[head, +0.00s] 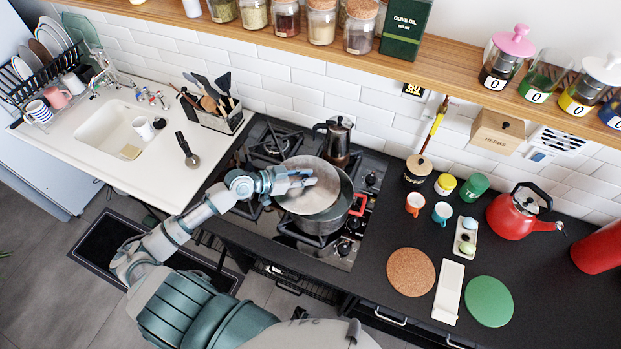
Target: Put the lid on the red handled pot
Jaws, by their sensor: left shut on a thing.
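The red handled pot (346,212) stands on the front part of the gas hob, its red handle (359,204) pointing right. The round grey lid (318,198) is over the pot's mouth, a little to the left and back of it. The pot's rim and some of its inside show at the right. I cannot tell whether the lid touches the rim. My left gripper (297,181) comes in from the left and is shut on the lid near its middle, hiding the knob. My right gripper is not in view.
A dark moka pot (336,140) stands close behind the pot. A utensil holder (215,117) stands left of the hob (272,220). Cups, jars, a red kettle (516,212) and mats are on the dark counter at right. A wooden shelf (440,68) runs above.

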